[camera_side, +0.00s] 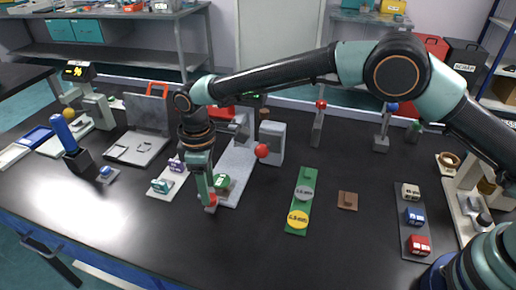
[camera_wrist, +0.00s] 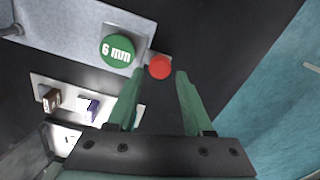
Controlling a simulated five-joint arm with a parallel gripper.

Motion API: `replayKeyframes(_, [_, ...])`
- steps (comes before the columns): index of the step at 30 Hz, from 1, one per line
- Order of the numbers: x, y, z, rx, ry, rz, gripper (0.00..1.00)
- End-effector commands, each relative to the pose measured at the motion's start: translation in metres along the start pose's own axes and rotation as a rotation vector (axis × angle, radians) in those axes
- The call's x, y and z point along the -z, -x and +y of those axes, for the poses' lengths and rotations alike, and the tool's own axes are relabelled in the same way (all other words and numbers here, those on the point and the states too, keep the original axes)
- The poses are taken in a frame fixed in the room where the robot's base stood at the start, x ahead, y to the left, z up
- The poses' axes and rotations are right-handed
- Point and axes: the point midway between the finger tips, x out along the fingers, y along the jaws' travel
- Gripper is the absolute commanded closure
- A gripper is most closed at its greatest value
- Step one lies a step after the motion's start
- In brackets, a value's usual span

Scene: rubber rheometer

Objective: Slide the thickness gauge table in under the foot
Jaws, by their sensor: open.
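The gauge table is a small grey plate (camera_wrist: 145,40) carrying a green disc (camera_wrist: 118,50) marked "6 mm", with a red knob (camera_wrist: 160,67) at its outer end. It sits at the end of a long pale grey base (camera_wrist: 75,22). In the side view the green disc (camera_side: 222,182) and red knob (camera_side: 210,208) are partly behind my gripper (camera_side: 209,203). My gripper points down, open, its fingertips (camera_wrist: 161,74) close to the knob, one to each side in the wrist view. Contact cannot be told. The foot is not clearly visible; my arm covers part of the gauge.
A white tray (camera_side: 156,194) with a teal block (camera_side: 161,186) and a purple block (camera_side: 175,166) lies just left. A grey column (camera_side: 273,143) with a red ball (camera_side: 262,151) stands behind right. A green strip (camera_side: 309,172) lies right. The front table is bare.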

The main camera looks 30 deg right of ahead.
Motion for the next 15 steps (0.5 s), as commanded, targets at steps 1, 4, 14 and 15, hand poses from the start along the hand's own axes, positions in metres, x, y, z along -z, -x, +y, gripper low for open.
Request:
replayKeyframes(1, [-0.001, -0.008, 0.000, 0.001, 0.000, -0.002, 0.49])
replayKeyframes(4, [0.000, -0.018, 0.000, 0.001, 0.000, -0.002, 0.49])
replayKeyframes(14, [0.000, -0.026, 0.000, 0.000, 0.000, 0.001, 0.49])
replayKeyframes(15, [0.000, -0.026, 0.000, 0.000, 0.000, 0.001, 0.49])
